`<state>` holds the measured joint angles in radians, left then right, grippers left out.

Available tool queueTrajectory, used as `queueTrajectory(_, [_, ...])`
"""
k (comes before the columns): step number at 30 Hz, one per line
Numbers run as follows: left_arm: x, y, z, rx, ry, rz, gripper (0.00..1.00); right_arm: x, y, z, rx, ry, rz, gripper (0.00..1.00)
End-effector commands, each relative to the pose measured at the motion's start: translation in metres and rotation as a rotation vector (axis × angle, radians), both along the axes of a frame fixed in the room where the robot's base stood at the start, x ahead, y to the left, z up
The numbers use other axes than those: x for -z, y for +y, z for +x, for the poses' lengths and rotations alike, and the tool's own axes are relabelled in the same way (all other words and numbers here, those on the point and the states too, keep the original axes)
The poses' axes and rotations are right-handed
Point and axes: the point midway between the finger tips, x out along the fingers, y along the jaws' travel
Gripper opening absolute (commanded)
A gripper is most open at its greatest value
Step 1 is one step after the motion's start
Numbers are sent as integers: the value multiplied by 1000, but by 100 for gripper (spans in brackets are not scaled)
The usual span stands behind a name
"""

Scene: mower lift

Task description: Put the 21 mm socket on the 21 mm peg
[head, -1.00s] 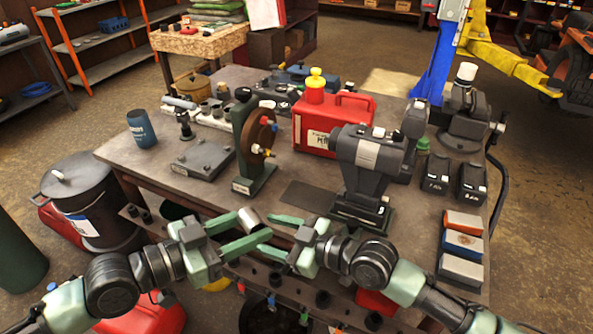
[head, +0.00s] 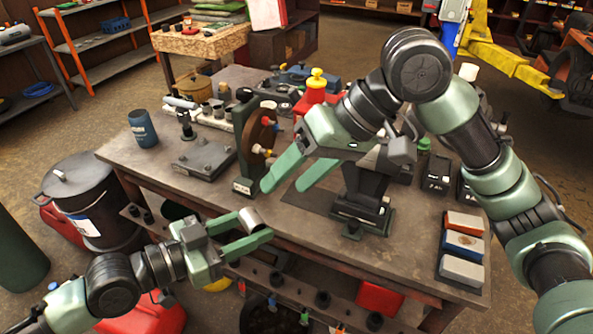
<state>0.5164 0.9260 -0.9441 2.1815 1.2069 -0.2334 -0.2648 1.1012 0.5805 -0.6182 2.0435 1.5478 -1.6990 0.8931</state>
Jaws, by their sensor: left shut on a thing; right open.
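A short silver metal cylinder, seemingly the socket (head: 250,219), is between the fingertips of my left gripper (head: 255,226). This gripper is shut on it, in front of the workbench's front edge; no size marking is readable. My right gripper (head: 285,186) is open and empty. It hangs above the bench, to the upper right of the held socket and in front of the black stand with a brown disc (head: 262,128). A pale rail (head: 218,121) with several sockets or pegs is at the back left of the bench. I cannot tell which peg is the 21 mm one.
A bench grinder (head: 366,185) and a red can (head: 315,90) are partly hidden behind my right arm. A dark plate with knobs (head: 202,157) and a blue cup (head: 143,128) stand left on the workbench (head: 125,165). Coloured blocks (head: 463,243) lie front right.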

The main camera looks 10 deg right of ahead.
Motion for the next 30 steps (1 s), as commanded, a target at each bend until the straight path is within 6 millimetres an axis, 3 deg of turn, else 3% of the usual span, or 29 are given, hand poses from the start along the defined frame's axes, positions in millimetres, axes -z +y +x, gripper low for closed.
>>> queueTrajectory(15, [0,0,0,0,0,-1,0,73,54,11,-2,2,3,57])
queueTrajectory(21, [0,0,0,0,0,-1,0,86,63,14,0,0,3,57])
queueTrajectory(30, [0,0,0,0,0,-1,0,88,64,14,0,-2,3,57])
